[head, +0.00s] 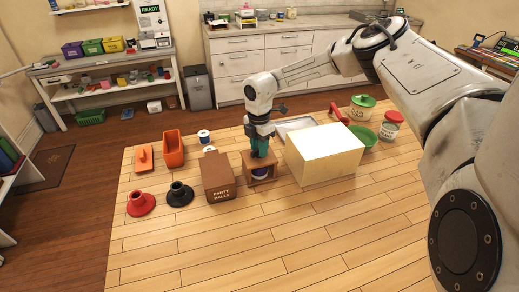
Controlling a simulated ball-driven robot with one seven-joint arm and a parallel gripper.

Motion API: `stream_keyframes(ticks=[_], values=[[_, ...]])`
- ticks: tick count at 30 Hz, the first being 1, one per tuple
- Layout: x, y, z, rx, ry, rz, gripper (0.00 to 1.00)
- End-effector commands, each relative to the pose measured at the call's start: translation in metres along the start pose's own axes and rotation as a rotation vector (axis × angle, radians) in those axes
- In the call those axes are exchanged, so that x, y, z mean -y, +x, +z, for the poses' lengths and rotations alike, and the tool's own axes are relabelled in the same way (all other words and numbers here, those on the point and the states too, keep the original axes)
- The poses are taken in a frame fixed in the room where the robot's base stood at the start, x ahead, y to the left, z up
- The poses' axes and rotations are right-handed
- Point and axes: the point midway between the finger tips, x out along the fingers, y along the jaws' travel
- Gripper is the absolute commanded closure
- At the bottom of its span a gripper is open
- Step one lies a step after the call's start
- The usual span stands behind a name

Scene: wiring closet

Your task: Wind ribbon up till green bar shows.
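A small wooden stand (272,183) is on the light plank surface near the middle of the head view. A blue-and-white spool-like part (260,176) shows low within the stand, partly hidden. My gripper (260,153) points down over the stand, its teal fingers at or just above the stand's top. I cannot tell whether the fingers touch or hold anything there, or whether they are apart. I cannot make out the ribbon or a green bar; my gripper and the stand's frame cover that area.
A brown box marked PARTY BALLS (219,178) stands close left of the stand, a large cream box (328,160) close right. A white-and-blue spool (204,136), orange bin (174,148), and red (141,204) and black (180,194) flared pieces lie left. The front planks are clear.

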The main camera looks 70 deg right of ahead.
Motion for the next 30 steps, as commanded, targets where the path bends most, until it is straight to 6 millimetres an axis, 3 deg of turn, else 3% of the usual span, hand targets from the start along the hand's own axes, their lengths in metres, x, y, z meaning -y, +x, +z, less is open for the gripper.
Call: stream_keyframes(ticks=[10,21,30], values=[[0.000,-0.001,0.000,0.000,-0.001,-0.001,0.56],[0.000,-0.025,0.000,0.000,-0.003,0.001,0.56],[0.000,-0.026,0.000,-0.001,-0.017,0.000,0.56]])
